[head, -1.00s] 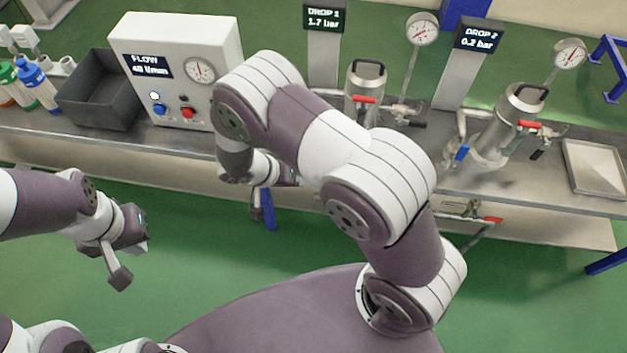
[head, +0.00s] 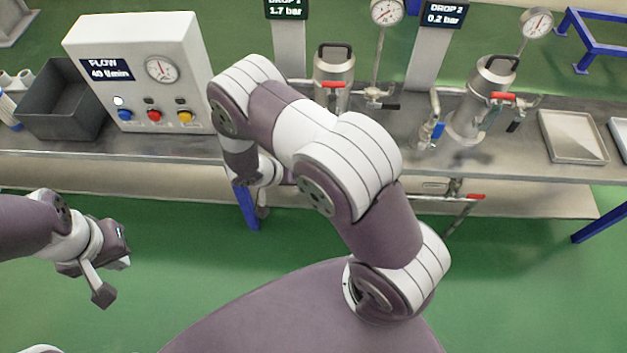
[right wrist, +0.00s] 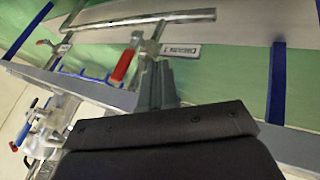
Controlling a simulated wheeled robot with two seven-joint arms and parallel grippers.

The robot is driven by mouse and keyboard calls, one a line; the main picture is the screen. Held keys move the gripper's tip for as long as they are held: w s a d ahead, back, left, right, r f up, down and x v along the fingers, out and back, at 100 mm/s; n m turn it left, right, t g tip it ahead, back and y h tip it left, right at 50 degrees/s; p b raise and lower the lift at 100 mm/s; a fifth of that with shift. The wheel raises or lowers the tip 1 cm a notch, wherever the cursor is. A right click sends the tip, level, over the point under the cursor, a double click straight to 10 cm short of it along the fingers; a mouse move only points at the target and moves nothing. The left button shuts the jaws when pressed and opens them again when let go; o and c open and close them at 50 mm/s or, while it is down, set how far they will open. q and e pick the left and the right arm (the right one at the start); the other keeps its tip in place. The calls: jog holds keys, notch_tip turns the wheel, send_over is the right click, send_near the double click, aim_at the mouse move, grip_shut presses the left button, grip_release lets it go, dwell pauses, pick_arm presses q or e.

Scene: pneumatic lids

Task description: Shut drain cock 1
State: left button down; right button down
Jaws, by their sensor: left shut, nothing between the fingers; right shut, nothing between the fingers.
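A red-handled cock (head: 470,197) shows under the bench's front edge in the head view, right of my right arm; I cannot tell its number. In the right wrist view a red lever (right wrist: 122,66) on a metal pipe lies beside a small label (right wrist: 180,50) too blurred to read. My right gripper (head: 262,208) is mostly hidden behind its own arm in the head view, low in front of the bench. In the right wrist view its shut fingers (right wrist: 158,82) are apart from the lever, as far as I can tell. My left gripper (head: 103,294) is shut and empty over the floor at left.
The bench (head: 190,150) carries a flow panel (head: 140,80), a dark bin (head: 60,105), the drop 1 vessel (head: 333,72), the drop 2 vessel (head: 480,100) and a shallow tray (head: 572,135). A blue bench leg (head: 247,205) stands close to my right gripper. Green floor is clear at left.

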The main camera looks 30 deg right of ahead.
jog(key=shift+s+d+f, duration=0.1)
jog(key=shift+s+d, duration=0.45)
jog(key=shift+d, duration=0.35)
jog(key=shift+s+d, duration=0.5)
jog(key=shift+d, duration=0.4)
jog(key=d+b, duration=0.1)
jog(key=s+b, duration=0.1)
jog(key=shift+d+r+b, duration=0.35)
jog(key=shift+d+b, duration=0.05)
